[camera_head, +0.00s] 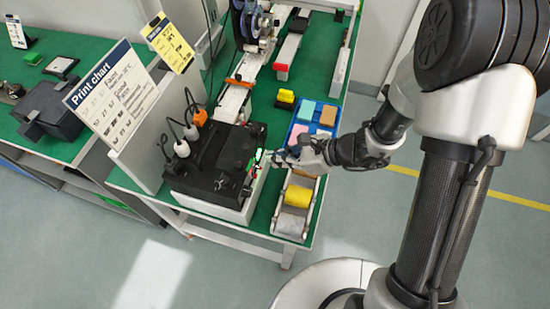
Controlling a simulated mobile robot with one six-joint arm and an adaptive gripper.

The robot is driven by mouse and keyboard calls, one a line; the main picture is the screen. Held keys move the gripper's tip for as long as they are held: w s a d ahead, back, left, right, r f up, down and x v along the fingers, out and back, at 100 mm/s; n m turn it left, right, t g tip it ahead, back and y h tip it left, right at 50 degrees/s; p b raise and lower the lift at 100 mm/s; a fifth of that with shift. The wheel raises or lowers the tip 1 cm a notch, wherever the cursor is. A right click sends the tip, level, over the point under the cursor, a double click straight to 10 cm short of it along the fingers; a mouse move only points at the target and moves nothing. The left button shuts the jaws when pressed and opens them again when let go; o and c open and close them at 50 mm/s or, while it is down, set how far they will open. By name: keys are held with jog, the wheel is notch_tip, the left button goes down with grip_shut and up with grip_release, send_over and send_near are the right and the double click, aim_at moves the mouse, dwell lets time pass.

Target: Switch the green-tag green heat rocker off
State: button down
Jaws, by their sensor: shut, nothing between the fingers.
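A black coder unit (212,162) stands on a pale base at the near end of the green-topped bench. A small lit green patch (258,155) shows on its right-hand side, with a little red beside it. It is too small to tell whether this is the green-tag rocker or a display, or how any rocker is set. My gripper (276,158) is shut and empty, right beside that side of the unit, its tips close to the green patch. I cannot tell whether the tips touch it. The gripper hides part of the panel.
A blue tray (294,137) of coloured blocks and a rack with yellow and grey rolls (290,225) lie close to my gripper. A print chart board (110,92) stands left of the unit. Orange and white plugs (200,117) with cables rise on its top.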

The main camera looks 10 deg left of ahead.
jog(key=shift+a+r, duration=0.1)
jog(key=shift+a, duration=0.3)
jog(key=shift+a+r+h+p, duration=0.25)
jog(key=shift+a+h+p, duration=0.25)
jog(key=shift+p, duration=0.4)
jog(key=shift+w+d, duration=0.1)
jog(key=shift+d, duration=0.05)
jog(key=shift+r+p, duration=0.55)
jog(key=shift+r, duration=0.25)
jog(key=shift+d, duration=0.1)
